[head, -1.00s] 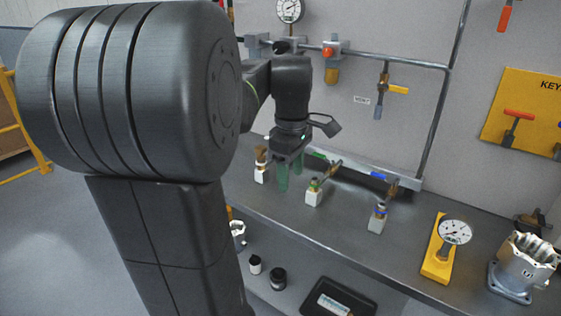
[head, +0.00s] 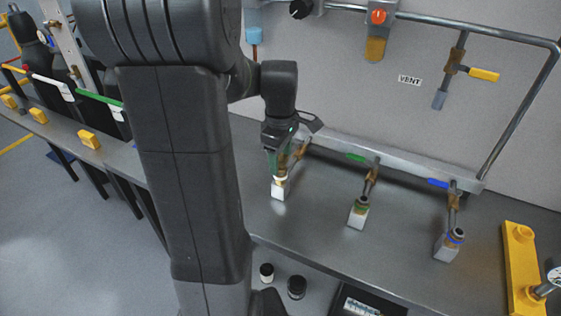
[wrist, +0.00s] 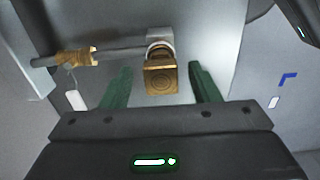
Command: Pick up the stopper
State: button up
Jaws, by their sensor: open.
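A brass piece with a square top and round rings (wrist: 160,80), which looks like the stopper, sits between my green fingers in the wrist view. My gripper (head: 276,166) is open, with one finger on either side of it and visible gaps. In the head view my gripper is over the leftmost fitting, a white block (head: 278,190) at the end of a brass branch valve. My fingers largely hide the brass piece there.
Two similar fittings stand to the right, one with a green band (head: 358,213) and one with a blue band (head: 448,244). A metal manifold rail (head: 400,170) runs behind them. A yellow stand (head: 520,265) is at the far right. The front bench surface is clear.

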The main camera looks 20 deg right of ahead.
jog(key=shift+s+f, duration=0.1)
jog(key=shift+f, duration=0.15)
jog(key=c, duration=1.1)
